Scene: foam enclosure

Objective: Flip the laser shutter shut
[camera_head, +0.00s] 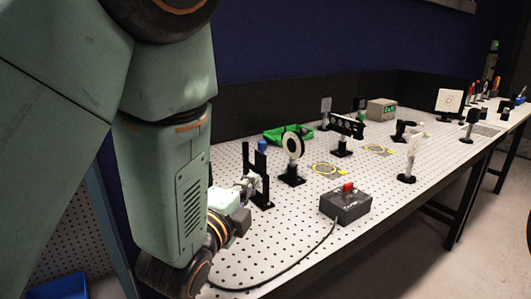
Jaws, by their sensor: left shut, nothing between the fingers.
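A black two-post stand with a blue-tipped upright part (262,160) stands on the perforated table at the left; it looks like the laser shutter, with its blue tip pointing up. My left gripper (252,183) is shut and empty, low at the left side of this stand. Its fingertips are small here and overlap the stand's lower part, so I cannot tell whether they touch it. My left arm fills the left of the view. My right gripper is not in view.
A grey box with a red button (346,203) sits near the front edge, with a black cable running from it. A round-disc mount (293,146), a black multi-hole holder (345,126) and a white plate mount (413,152) stand farther right. A green tray (288,135) lies behind.

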